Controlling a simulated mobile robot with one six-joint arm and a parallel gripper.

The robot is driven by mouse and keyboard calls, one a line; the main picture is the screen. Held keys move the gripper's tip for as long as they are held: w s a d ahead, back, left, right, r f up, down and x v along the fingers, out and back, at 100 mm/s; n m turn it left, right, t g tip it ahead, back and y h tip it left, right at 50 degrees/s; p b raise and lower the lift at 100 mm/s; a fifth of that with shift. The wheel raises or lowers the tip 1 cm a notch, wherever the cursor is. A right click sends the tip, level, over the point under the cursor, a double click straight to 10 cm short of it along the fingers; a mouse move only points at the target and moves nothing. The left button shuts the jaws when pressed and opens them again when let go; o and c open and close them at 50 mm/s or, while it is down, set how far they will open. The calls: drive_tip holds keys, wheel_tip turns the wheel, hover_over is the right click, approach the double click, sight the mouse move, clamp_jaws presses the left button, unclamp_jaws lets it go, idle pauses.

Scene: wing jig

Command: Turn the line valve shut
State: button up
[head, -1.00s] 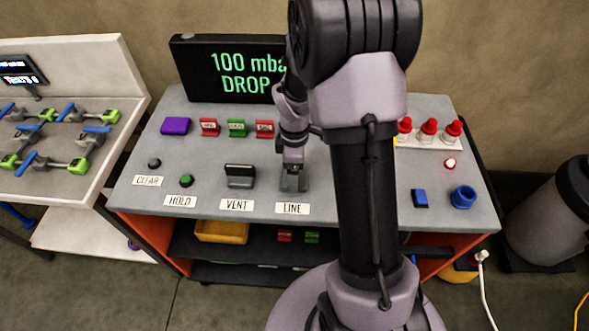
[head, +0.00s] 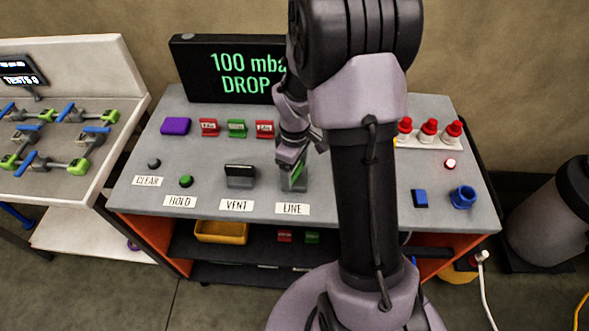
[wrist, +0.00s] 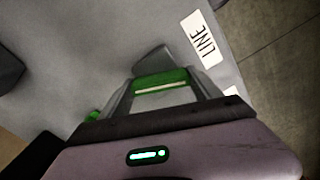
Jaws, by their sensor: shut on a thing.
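The line valve (head: 290,184) stands behind the LINE label (head: 292,208) on the grey bench top, partly hidden by my gripper. My gripper (head: 294,167) is over it, shut on its handle. In the wrist view, the valve handle (wrist: 160,78) has a green band and sits between the fingertips of my gripper (wrist: 163,88). The LINE label (wrist: 202,39) lies to its upper right there, tilted. The wrist appears turned and angled over the valve.
The vent valve (head: 240,176) stands just left of the line valve. A green button (head: 186,181) and a dark button (head: 154,163) are further left. A display (head: 225,68) at the back reads "100 mba", cut off by my arm, and "DROP". A blue ring-shaped part (head: 462,197) is at the right.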

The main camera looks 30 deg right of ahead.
drive_tip(key=m, duration=0.3)
drive_tip(key=shift+m, duration=0.4)
drive_tip(key=m+b, duration=0.1)
drive_tip(key=m, duration=0.2)
drive_tip(key=m+b, duration=0.1)
drive_tip(key=m, duration=0.5)
drive_tip(key=shift+m, duration=0.4)
drive_tip(key=o, duration=1.4)
drive_tip(key=shift+r, duration=0.1)
wheel_tip(320, 180, up, 17)
drive_tip(key=p, duration=0.5)
drive_tip(key=shift+r+p, duration=0.1)
drive_tip(key=shift+p, duration=0.3)
